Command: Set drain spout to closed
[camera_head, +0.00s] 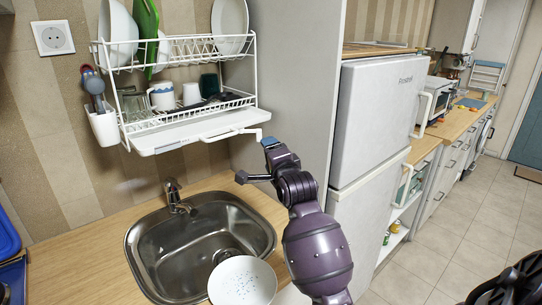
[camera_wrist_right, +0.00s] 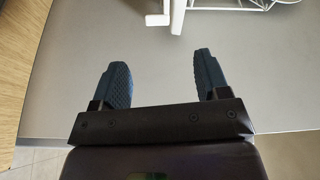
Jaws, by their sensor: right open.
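The drain spout (camera_head: 248,131) is a small white piece at the right end of the dish rack's white drip tray (camera_head: 190,138), sticking out to the right. It also shows at the top of the right wrist view (camera_wrist_right: 157,19), beyond the fingertips. My right gripper (camera_head: 256,160) is just below and to the right of the spout in the head view. Its two dark blue fingers (camera_wrist_right: 160,65) are apart, with nothing between them, and the spout is clear of them. My left gripper is not in view.
The white wire dish rack (camera_head: 190,48) on the wall holds plates and mugs. A steel sink (camera_head: 200,240) with a tap (camera_head: 175,196) and a white bowl (camera_head: 242,282) is below. A tall grey panel (camera_head: 290,80) and a fridge (camera_head: 378,110) stand close on the right.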

